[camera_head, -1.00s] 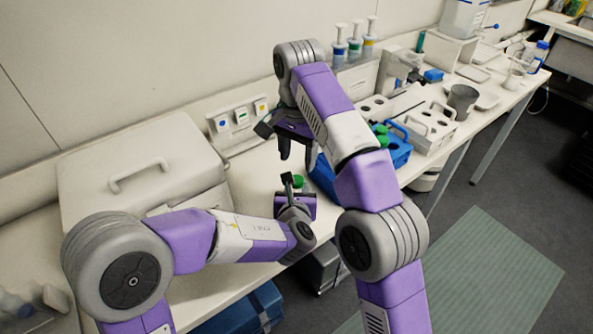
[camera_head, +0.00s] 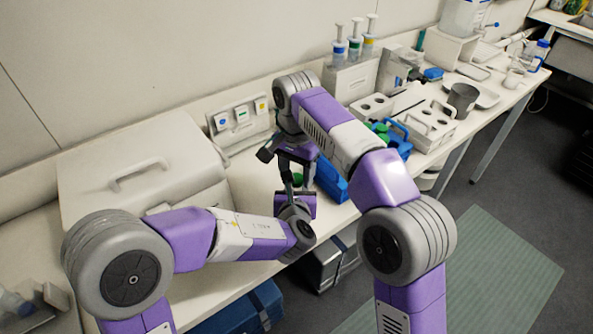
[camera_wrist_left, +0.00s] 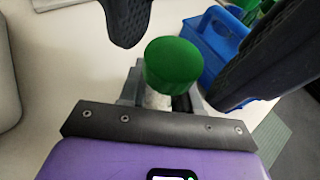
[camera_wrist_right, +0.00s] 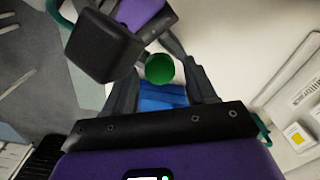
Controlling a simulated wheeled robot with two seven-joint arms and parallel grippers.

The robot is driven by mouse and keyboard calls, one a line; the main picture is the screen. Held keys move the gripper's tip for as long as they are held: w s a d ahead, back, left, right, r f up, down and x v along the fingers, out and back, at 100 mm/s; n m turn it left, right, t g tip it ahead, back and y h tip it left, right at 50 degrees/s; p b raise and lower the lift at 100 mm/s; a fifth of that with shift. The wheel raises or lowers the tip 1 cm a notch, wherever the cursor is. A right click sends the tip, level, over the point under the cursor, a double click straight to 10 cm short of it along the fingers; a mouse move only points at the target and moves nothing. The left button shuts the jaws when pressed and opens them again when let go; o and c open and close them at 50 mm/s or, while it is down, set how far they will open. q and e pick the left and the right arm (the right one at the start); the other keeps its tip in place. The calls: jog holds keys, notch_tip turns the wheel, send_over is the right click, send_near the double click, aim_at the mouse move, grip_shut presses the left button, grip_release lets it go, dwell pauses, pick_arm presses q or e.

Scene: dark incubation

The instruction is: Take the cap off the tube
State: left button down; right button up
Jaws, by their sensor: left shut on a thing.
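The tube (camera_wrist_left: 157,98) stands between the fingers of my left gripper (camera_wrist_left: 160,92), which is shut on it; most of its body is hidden. Its round green cap (camera_wrist_left: 172,62) sticks up above the fingers. The cap also shows in the head view (camera_head: 297,178) and the right wrist view (camera_wrist_right: 159,68). My right gripper (camera_head: 296,171) points down over the cap. Its dark fingers are open, one on each side of the cap in the left wrist view, with visible gaps.
A blue rack (camera_head: 331,180) stands close to the right of the grippers, and another blue carrier (camera_head: 398,143) with green caps is behind it. A large white lidded box (camera_head: 140,170) stands at the left. A small panel with coloured labels (camera_head: 240,118) is behind.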

grip_shut()
jog(key=n, duration=0.3)
jog(key=shift+n, duration=0.3)
jog(key=n, duration=0.3)
jog(key=shift+n, duration=0.4)
jog(key=n, duration=0.6)
jog(key=shift+o, duration=0.5)
grip_release()
jog(key=shift+r, duration=0.15)
